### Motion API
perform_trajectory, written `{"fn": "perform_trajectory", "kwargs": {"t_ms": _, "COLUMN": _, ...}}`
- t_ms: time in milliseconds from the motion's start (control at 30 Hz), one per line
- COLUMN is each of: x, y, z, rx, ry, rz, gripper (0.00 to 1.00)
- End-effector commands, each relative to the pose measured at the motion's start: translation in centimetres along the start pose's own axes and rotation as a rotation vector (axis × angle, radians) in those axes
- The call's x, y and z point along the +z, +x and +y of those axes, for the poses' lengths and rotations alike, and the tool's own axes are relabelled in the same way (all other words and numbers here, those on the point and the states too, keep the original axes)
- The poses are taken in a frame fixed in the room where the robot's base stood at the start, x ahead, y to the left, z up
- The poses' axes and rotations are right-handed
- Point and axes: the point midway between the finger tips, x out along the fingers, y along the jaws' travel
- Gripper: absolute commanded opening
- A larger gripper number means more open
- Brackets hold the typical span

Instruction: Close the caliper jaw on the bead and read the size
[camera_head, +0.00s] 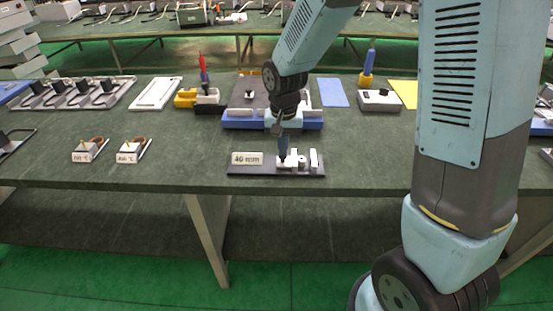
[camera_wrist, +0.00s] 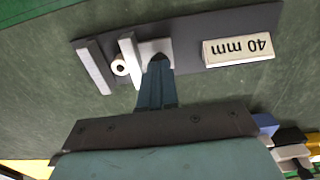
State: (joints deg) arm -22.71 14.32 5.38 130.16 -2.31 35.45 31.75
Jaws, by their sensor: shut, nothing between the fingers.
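The caliper is a dark base plate (camera_head: 238,169) at the table's front edge, with a label reading "40 mm" (camera_head: 247,158). In the wrist view, the label (camera_wrist: 239,48) appears upside down. A pale outer jaw bar (camera_wrist: 92,66) and a pale inner jaw bar (camera_wrist: 129,60) stand on the plate. The small cream bead (camera_wrist: 119,66) sits between them, close to the inner jaw, with a narrow gap to the outer jaw. My gripper (camera_head: 282,156) is shut and empty, pointing down. Its fingertips (camera_wrist: 159,60) are at the block joined to the inner jaw; contact is unclear.
Two small stands with temperature labels (camera_head: 83,157) (camera_head: 126,157) are left of the caliper. A blue-based device (camera_head: 240,123) stands behind it, partly hidden by my arm. A grey box (camera_head: 379,100) is at back right. The table between the stands and caliper is clear.

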Motion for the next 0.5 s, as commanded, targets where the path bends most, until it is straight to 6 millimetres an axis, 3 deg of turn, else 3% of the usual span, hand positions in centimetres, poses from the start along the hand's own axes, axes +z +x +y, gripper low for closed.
{"fn": "perform_trajectory", "kwargs": {"t_ms": 500, "x": 0.43, "y": 0.52, "z": 0.83, "rx": 0.007, "ry": 0.0, "rz": -0.013, "gripper": 0.0}}
